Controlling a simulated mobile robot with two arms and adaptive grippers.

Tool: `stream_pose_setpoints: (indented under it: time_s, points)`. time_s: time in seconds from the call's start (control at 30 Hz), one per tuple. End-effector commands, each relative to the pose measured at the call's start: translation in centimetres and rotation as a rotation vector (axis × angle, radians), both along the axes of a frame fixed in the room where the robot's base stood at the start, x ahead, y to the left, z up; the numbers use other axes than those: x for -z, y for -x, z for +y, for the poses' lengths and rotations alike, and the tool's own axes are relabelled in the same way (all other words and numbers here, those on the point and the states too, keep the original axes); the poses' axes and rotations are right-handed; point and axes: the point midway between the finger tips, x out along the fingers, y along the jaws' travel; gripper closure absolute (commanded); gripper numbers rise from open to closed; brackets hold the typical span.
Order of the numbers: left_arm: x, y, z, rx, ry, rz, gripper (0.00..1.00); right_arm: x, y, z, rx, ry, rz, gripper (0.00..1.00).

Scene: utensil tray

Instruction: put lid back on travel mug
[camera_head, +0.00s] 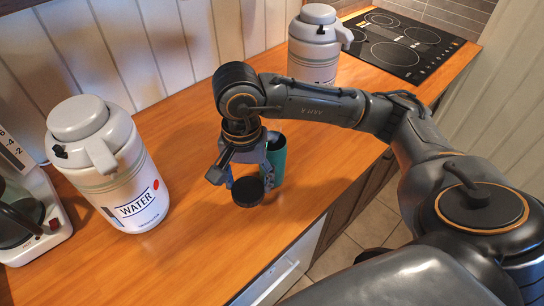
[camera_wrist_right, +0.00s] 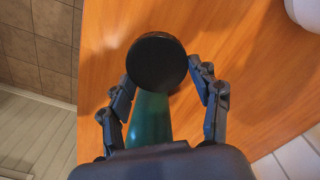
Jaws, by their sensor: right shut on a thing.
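The lid (camera_head: 247,192) is a round black disc, seen in the head view just above or at the counter. My right gripper (camera_head: 249,181) points down and is shut on the lid, one finger on each side of it. In the right wrist view the lid (camera_wrist_right: 157,60) sits between the fingertips, its round face toward the camera. The green travel mug (camera_head: 278,160) stands upright beside the gripper, to the right of the lid and apart from it, partly hidden by the gripper. It also shows in the wrist view (camera_wrist_right: 150,120), partly covered. My left gripper is not in view.
A white flask marked WATER (camera_head: 136,190) stands at left, next to a coffee machine (camera_head: 40,225). Another flask (camera_head: 314,50) stands at the back, near a black cooktop (camera_head: 400,45). The wooden counter (camera_head: 200,260) is clear in front, down to its edge.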

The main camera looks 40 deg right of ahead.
Motion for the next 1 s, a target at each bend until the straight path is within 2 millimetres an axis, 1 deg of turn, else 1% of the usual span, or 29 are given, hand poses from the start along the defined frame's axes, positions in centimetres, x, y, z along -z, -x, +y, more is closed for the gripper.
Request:
stream_pose_setpoints:
  time_s: [0.03,0.1,0.2,0.3,0.4,0.5,0.77,0.87,0.9,0.97,1.0]
  points:
    - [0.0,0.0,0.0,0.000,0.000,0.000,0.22,0.3,0.3,0.0,-0.111,-0.001,0.001,0.59]
    - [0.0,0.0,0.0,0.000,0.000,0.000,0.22,0.6,0.7,0.0,-0.266,-0.001,0.001,0.59]
    - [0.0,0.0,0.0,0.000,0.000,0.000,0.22,1.0,1.1,-0.1,-0.455,-0.002,0.001,0.59]
    - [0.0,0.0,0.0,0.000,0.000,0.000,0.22,1.2,1.4,-0.1,-0.595,-0.003,0.002,0.59]
    - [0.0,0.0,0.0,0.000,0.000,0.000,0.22,1.4,1.6,-0.1,-0.685,-0.003,0.003,0.59]
    - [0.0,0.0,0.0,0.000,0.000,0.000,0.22,1.4,1.7,-0.1,-0.728,-0.003,0.002,0.59]
    - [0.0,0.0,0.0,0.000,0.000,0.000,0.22,1.4,1.7,-0.1,-0.737,-0.003,0.002,0.59]
    - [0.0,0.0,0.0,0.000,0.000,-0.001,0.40,1.4,1.7,-0.1,-0.736,-0.003,0.002,0.59]
    - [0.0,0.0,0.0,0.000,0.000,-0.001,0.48,1.4,1.7,-0.1,-0.736,-0.003,0.002,0.59]
    - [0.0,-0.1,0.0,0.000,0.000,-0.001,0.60,1.4,1.7,-0.1,-0.736,-0.003,0.002,0.59]
    - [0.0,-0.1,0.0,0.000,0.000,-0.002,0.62,1.4,1.7,-0.1,-0.735,-0.003,0.002,0.59]
